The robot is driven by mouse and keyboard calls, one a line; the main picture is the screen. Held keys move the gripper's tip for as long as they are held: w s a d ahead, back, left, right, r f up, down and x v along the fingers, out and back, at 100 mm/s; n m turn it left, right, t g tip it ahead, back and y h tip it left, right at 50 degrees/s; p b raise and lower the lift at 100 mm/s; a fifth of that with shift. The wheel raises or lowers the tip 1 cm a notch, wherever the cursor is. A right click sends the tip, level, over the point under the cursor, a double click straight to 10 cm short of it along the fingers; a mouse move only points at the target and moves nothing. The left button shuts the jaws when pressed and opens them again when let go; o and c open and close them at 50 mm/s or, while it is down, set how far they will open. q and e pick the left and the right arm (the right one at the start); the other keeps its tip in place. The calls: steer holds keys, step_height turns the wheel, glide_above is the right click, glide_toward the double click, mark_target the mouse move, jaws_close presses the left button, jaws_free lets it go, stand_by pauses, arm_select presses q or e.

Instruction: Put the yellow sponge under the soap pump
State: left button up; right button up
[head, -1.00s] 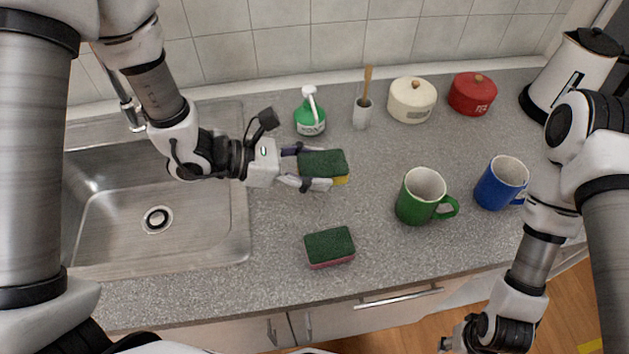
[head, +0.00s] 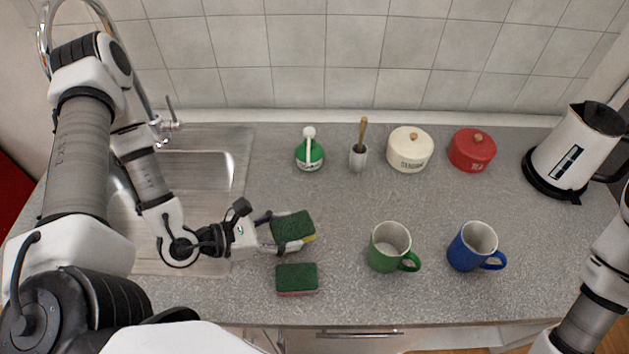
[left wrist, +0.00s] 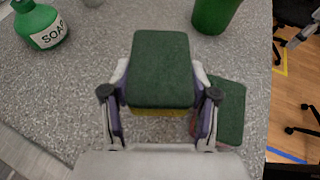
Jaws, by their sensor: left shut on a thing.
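The yellow sponge (head: 293,225) has a dark green scouring top and a thin yellow edge showing. My left gripper (head: 283,234) is shut on it by its two sides. The sponge also fills the middle of the left wrist view (left wrist: 160,70), green face up, between the two fingers. The soap pump (head: 309,156), a green bottle with a white head, stands upright at the back of the counter, apart from the sponge. Its SOAP label shows in the left wrist view (left wrist: 45,27). My right gripper is out of view.
A second sponge, pink with a green top (head: 297,279), lies just in front of the held one. A green mug (head: 388,249) and blue mug (head: 470,248) stand to the right. A brush holder (head: 358,160) is beside the pump. The sink (head: 215,175) is at left.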

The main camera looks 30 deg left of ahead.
arm_select(q)
steer(key=w+b, duration=0.2)
steer(key=w+a+f+b, duration=0.1)
steer(key=w+b, duration=0.4)
steer(key=b, duration=0.1)
steer(key=shift+w+a+f, duration=0.2)
steer(key=shift+a+f, duration=0.15)
steer(key=p, duration=0.1)
glide_above(303, 191)
steer(key=shift+s+d+r, duration=0.1)
steer(key=shift+s+d, duration=0.05)
steer(key=shift+w+f, duration=0.2)
steer(key=shift+w, duration=0.05)
step_height(303, 191, down, 3)
steer(key=shift+s+f+p, duration=0.1)
steer(key=shift+p, duration=0.4)
steer(key=shift+f+b, duration=0.25)
steer(key=shift+b, duration=0.1)
steer(key=o, duration=0.7)
steer(key=shift+r, duration=0.1)
steer(key=shift+r, duration=0.1)
